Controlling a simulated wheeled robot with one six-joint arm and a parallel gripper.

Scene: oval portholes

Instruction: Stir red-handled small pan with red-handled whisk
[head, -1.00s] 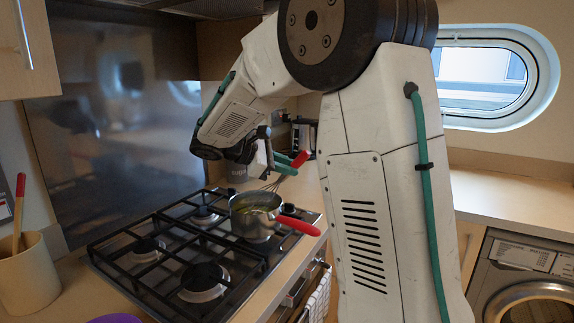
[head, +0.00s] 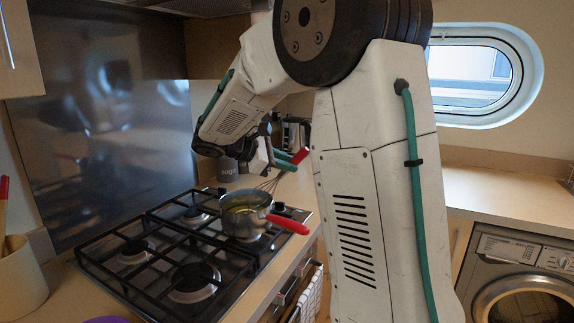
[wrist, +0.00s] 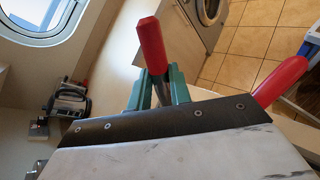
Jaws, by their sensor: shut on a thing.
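The small pan (head: 238,224) is grey metal with a red handle (head: 288,224) pointing right, and stands on the hob with yellowish contents. My gripper (head: 284,161) is shut on the whisk, above and behind the pan's right side. The whisk's red handle (head: 300,155) sticks up to the right, and its wires (head: 268,184) slant down to the pan's back right rim. I cannot tell whether their tips are inside. In the wrist view the whisk handle (wrist: 151,45) stands between the green fingers (wrist: 160,90); the pan's handle (wrist: 281,80) shows at the right.
The black-grated gas hob (head: 150,250) surrounds the pan. A container marked sugar (head: 229,171) stands behind on the counter. A utensil pot (head: 18,280) is at the left, a towel (head: 312,295) hangs at the front, and a washing machine (head: 520,275) is right.

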